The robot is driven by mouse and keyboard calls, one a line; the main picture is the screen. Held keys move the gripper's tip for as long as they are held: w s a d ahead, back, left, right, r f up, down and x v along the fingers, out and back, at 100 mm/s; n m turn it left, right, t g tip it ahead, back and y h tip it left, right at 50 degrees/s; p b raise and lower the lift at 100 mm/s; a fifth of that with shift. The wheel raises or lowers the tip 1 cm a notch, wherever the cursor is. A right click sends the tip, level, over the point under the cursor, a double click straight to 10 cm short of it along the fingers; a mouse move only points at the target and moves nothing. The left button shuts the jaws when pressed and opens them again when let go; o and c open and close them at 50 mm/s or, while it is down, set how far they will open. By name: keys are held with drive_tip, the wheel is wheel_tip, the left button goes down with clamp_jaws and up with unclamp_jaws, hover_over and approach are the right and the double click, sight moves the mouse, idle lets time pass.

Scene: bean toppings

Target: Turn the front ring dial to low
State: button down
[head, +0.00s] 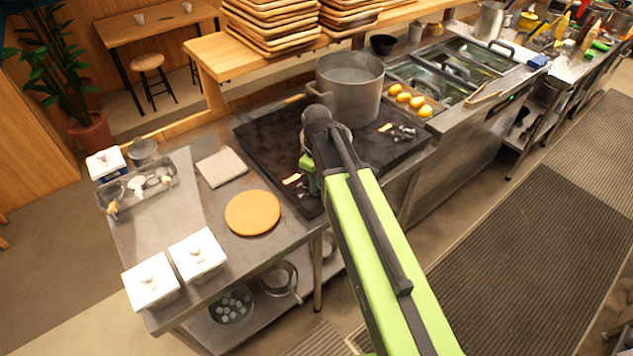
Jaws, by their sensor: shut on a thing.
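The black hob (262,140) is set in the steel counter, with a big steel pot (350,88) at its back. My gripper (308,178) is at the hob's near left edge, largely covered by my dark wrist and green arm. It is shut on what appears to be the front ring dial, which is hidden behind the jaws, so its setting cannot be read. A small light label with a red mark (292,180) shows just left of the gripper. Small metal controls (403,131) with a label show on the hob's right part.
A round tan board (253,213), a grey cloth (221,167), a tray of utensils (138,188) and two white lidded boxes (198,255) lie on the counter at left. A pan handle (294,99) sticks out behind the hob. Free floor lies at lower right.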

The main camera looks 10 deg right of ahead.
drive_tip(key=shift+s+n, duration=0.1)
drive_tip(key=shift+n, duration=0.2)
drive_tip(key=c, duration=1.4)
unclamp_jaws()
drive_tip(key=shift+r, duration=0.15)
wheel_tip(320, 180, up, 17)
drive_tip(key=p, duration=1.7)
